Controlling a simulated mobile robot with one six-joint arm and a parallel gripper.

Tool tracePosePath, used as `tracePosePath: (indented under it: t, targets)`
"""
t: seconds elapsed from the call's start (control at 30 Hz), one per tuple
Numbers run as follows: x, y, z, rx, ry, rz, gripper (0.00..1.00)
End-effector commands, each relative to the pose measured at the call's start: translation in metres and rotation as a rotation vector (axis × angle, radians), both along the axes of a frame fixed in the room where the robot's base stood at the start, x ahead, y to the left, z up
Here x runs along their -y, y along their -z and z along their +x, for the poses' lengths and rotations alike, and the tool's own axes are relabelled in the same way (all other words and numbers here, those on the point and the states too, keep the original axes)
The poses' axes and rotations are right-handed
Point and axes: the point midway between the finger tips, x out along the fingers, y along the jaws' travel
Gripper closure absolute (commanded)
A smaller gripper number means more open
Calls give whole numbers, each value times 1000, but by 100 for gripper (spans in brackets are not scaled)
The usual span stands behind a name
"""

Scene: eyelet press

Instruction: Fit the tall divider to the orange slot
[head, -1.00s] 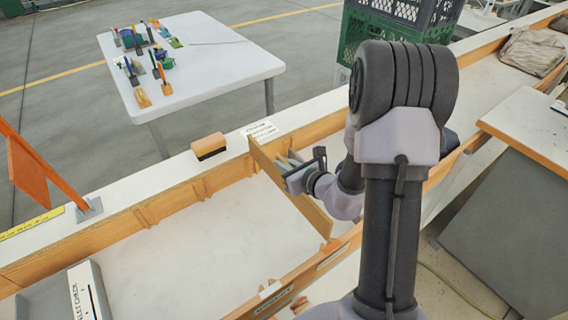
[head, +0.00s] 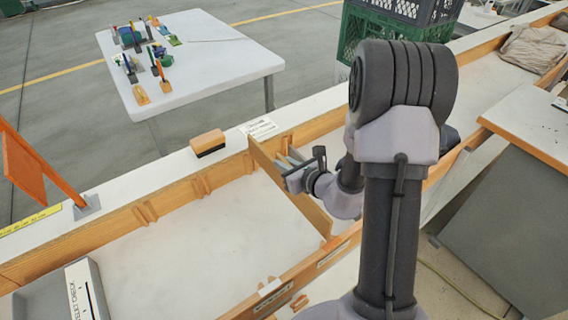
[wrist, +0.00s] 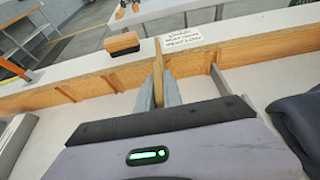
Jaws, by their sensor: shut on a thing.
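My gripper (head: 286,164) is shut on a long wooden divider (head: 316,214), which spans across the wood-walled trough from the back rail (head: 165,204) toward the front rail (head: 318,262). In the wrist view the divider (wrist: 157,68) stands edge-on between the two grey fingers (wrist: 159,90), close to the back rail (wrist: 205,62). I cannot tell whether its ends sit in any slot. Pairs of small wooden cleats (head: 146,212) line the back rail. A small orange piece (head: 299,302) is by the front rail; I cannot tell if it marks a slot.
A wood-and-black block (head: 208,143) and a printed card (head: 259,129) lie on the back ledge. An orange flag (head: 24,168) on a stand is at left, above a grey labelled box (head: 84,292).

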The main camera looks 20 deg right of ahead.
Motion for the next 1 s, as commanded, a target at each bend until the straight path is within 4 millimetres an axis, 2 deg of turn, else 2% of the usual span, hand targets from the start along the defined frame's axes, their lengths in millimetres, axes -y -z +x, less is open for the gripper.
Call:
tracePosePath:
  t: [0.57,1.0]
  targets:
    - [0,0,0,1,0,0,100]
    - [0,8,0,1,0,0,100]
